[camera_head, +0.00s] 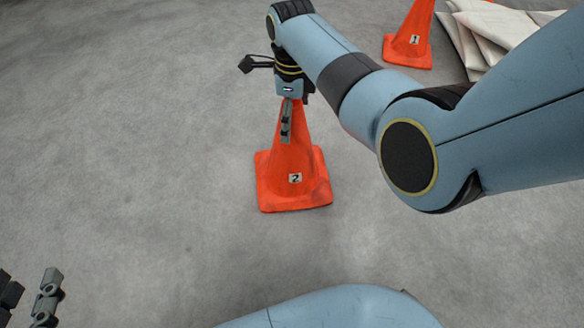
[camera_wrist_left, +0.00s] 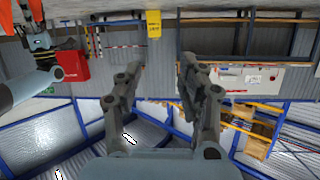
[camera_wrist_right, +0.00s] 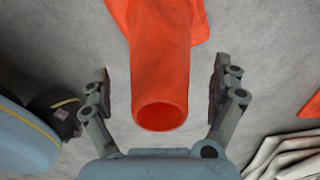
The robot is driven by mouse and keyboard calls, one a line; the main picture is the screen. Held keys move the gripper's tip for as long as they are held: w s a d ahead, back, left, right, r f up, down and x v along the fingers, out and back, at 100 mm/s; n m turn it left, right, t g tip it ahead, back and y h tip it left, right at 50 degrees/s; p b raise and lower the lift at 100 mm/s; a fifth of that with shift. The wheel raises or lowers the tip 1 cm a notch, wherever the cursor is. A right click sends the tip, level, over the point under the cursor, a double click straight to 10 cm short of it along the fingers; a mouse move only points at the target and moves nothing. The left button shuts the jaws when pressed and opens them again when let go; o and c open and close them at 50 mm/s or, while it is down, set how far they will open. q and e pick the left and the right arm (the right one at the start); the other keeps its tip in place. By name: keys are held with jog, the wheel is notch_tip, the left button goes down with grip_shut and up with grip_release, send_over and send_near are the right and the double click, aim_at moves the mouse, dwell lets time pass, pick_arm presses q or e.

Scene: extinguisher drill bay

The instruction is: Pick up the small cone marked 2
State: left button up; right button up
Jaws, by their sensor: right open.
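The small orange cone marked 2 (camera_head: 300,155) stands upright on the grey floor, its white label facing me. My right gripper (camera_head: 287,118) is at its top, pointing down. In the right wrist view the open fingers (camera_wrist_right: 160,85) stand on either side of the cone's hollow tip (camera_wrist_right: 160,112), with a visible gap on both sides and no contact seen. Part of the tip is hidden by the gripper in the head view. My left gripper (camera_head: 28,295) is at the lower left, open and empty, well away from the cone; its fingers also show in the left wrist view (camera_wrist_left: 160,85).
Another orange cone marked 1 (camera_head: 411,40) stands at the back right, beside a pile of pale folded sheets (camera_head: 500,35). The floor left of cone 2 is clear. The left wrist view shows a red container (camera_wrist_left: 72,66) and blue-framed racks farther off.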

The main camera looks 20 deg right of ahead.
pick_arm(q)
jog(key=w+r+t+h+b, duration=0.1)
jog(key=w+r+t, duration=0.2)
jog(key=r, duration=0.4)
jog(key=shift+w+d+r+m+t, duration=0.25)
jog(key=shift+w+d+m+t, duration=0.15)
jog(key=shift+w, duration=0.5)
pick_arm(e)
jog(key=shift+f, duration=0.8)
jog(key=shift+c, duration=0.4)
jog(key=c, duration=1.8)
